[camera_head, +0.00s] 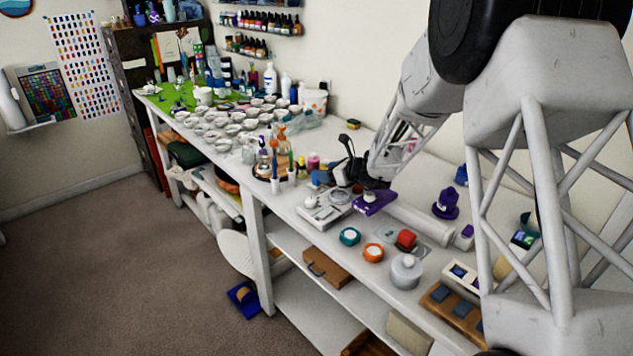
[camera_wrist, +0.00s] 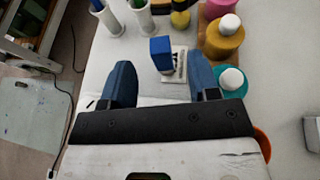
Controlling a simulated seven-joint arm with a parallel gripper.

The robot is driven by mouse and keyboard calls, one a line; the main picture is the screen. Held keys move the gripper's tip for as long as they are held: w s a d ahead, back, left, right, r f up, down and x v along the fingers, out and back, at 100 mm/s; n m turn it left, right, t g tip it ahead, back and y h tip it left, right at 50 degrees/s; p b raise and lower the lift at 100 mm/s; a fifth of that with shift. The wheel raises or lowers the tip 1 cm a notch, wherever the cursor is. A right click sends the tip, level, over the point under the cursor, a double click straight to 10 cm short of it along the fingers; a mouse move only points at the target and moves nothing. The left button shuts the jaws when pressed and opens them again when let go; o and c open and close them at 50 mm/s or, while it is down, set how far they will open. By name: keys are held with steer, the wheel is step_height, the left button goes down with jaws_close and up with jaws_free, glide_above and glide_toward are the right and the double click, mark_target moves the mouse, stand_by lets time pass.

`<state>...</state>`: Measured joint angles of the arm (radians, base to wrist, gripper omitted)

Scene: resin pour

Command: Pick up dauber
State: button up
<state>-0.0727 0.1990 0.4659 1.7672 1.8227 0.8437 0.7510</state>
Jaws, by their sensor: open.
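A small blue block on a pale base with dark markings, which I take for the dauber (camera_wrist: 161,48), stands on the white table in the wrist view. My gripper (camera_wrist: 159,72) is open, with one blue finger on each side of the block's line. The block shows between and slightly beyond the fingertips. I see no finger touching it. In the head view, my gripper (camera_head: 342,178) is low over the table, near the middle of the bench. I cannot tell the block from my blue fingers there.
White cups (camera_wrist: 108,20) stand upper left. In the head view, a purple item (camera_head: 373,202) lies right of my gripper, and many small cups (camera_head: 225,125) fill the far bench.

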stand_by(0.3)
steer(key=shift+x, duration=2.6)
steer(key=shift+c, duration=0.3)
steer(key=c, duration=0.9)
